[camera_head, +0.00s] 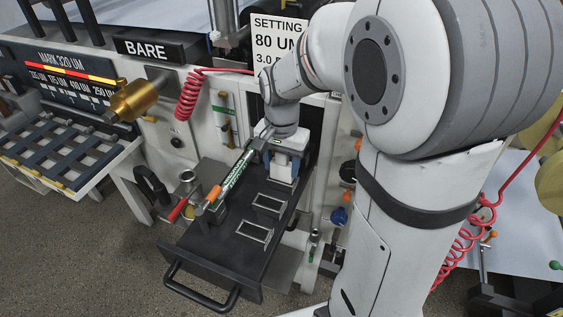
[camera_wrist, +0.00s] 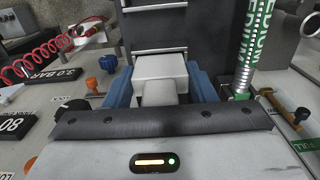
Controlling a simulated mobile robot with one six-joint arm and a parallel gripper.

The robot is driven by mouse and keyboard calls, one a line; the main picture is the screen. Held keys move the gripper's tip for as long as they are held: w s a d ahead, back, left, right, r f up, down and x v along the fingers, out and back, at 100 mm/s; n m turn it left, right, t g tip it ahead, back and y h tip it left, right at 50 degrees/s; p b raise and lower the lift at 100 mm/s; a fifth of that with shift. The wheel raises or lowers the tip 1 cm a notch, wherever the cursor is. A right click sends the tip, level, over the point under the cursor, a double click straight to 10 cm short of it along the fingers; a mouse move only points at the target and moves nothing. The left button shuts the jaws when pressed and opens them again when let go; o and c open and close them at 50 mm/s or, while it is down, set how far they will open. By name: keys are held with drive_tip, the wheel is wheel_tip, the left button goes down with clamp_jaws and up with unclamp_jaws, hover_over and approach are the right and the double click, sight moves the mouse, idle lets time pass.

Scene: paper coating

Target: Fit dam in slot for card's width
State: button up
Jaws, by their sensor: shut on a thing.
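My gripper (camera_head: 284,164) has blue fingers and points down over the black drawer (camera_head: 208,240). It is shut on a pale block (camera_wrist: 160,67), perhaps the dam, with one finger on each side in the wrist view. The block is low, near the drawer's far end; I cannot tell whether it touches the drawer. Two metal rectangular frames (camera_head: 255,231) (camera_head: 269,205) lie on the drawer nearer its handle and look empty. The white setting card (camera_head: 277,38) reads "SETTING 80 UM 3.0"; its lower part is hidden behind my arm, and no width can be read.
A green-and-white lettered rod (camera_head: 236,173) lies along the drawer's left side, close to my gripper. The drawer's black handle (camera_head: 204,294) sticks out at the front. A red coiled hose (camera_head: 189,96) hangs at the left. A rack (camera_head: 56,147) stands further left.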

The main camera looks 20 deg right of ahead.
drive_tip(key=shift+f+b, duration=0.85)
drive_tip(key=shift+f, duration=0.35)
drive_tip(key=o, duration=1.2)
wheel_tip(320, 180, up, 8)
drive_tip(key=shift+f+b, duration=0.1)
drive_tip(key=shift+b, duration=0.25)
